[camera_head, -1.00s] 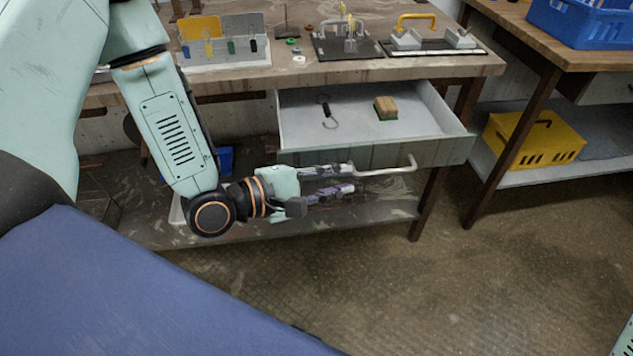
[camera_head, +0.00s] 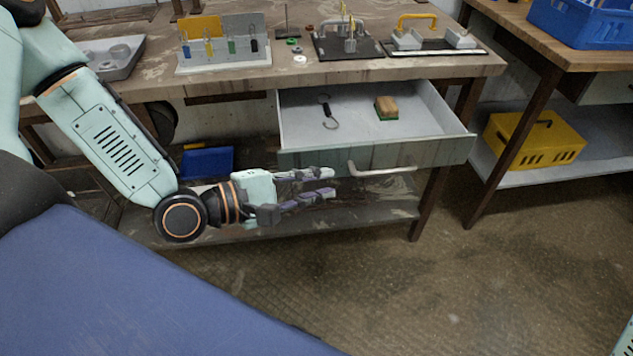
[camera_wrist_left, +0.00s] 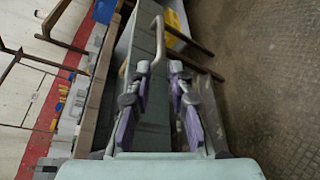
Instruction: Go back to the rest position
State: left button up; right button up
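My left gripper (camera_head: 331,182) is in front of the workbench, left of the handle (camera_head: 384,170) of the open drawer (camera_head: 372,115). Its fingers are apart with nothing between them, and a gap separates them from the handle. In the left wrist view my left gripper (camera_wrist_left: 159,72) shows two spread purple-and-grey fingers, with the drawer handle (camera_wrist_left: 158,38) beyond their tips. The drawer stands pulled out and holds a dark hooked tool (camera_head: 327,112) and a brush-like block (camera_head: 387,107). My right gripper is not in view.
The workbench top (camera_head: 340,70) carries a key rack (camera_head: 222,55), small coloured rings and fixtures. A blue bin (camera_head: 207,162) sits on the lower shelf behind my left arm. A yellow crate (camera_head: 533,140) is on the right shelf.

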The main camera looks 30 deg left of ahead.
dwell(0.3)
pick_arm(q)
jog(key=s+a+f+m+g+y, duration=0.1)
jog(key=s+f+m+g+y, duration=0.2)
jog(key=f+m, duration=0.3)
jog(key=s+a+f+m+g+y, duration=0.2)
jog(key=s+f+m+g, duration=0.15)
jog(key=f, duration=0.35)
jog(key=s+f+m+g+y, duration=0.2)
jog(key=s+f+m, duration=0.1)
jog(key=s, duration=0.5)
jog(key=s+a+f+m+g+y, duration=0.1)
jog(key=s+f+m+g+y, duration=0.1)
jog(key=s, duration=0.6)
notch_tip(320, 180, down, 4)
jog(key=shift+s+r+m+g+y, duration=0.1)
jog(key=shift+s+m+g+y, duration=0.2)
jog(key=shift+m+g, duration=0.6)
